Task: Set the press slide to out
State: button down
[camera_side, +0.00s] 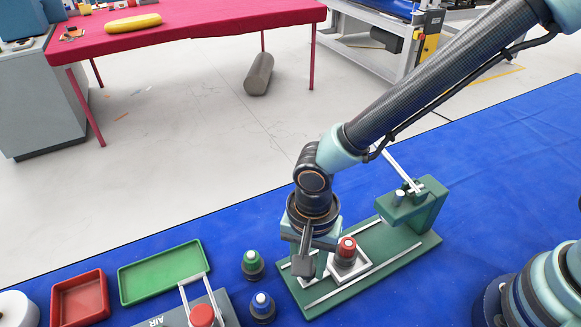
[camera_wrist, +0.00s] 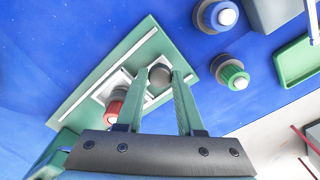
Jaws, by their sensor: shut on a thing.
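The green press base (camera_side: 400,256) lies on the blue mat with light rails along it. Its press head (camera_side: 428,200) with a white lever stands at the far right end. The slide (camera_side: 352,270), a pale square plate, sits toward the near left part of the rails, clear of the head, and carries a red-topped piece (camera_side: 347,247). My gripper (camera_side: 303,264) points down at the slide's left end. In the wrist view my gripper (camera_wrist: 158,76) is shut around a dark round knob (camera_wrist: 160,74) beside the red-topped piece (camera_wrist: 114,108). In the side view, the fingers hide the knob.
A green-topped piece (camera_side: 252,263) and a blue-topped piece (camera_side: 261,306) stand left of the base. A grey AIR unit (camera_side: 172,318) with a red button, a green tray (camera_side: 160,271) and a red tray (camera_side: 79,299) are further left. The mat behind the base is clear.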

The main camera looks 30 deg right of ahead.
jog(key=shift+a, duration=1.1)
jog(key=c, duration=0.5)
grip_release()
jog(key=shift+c, duration=0.2)
jog(key=shift+d+r, duration=0.1)
notch_tip(320, 180, up, 12)
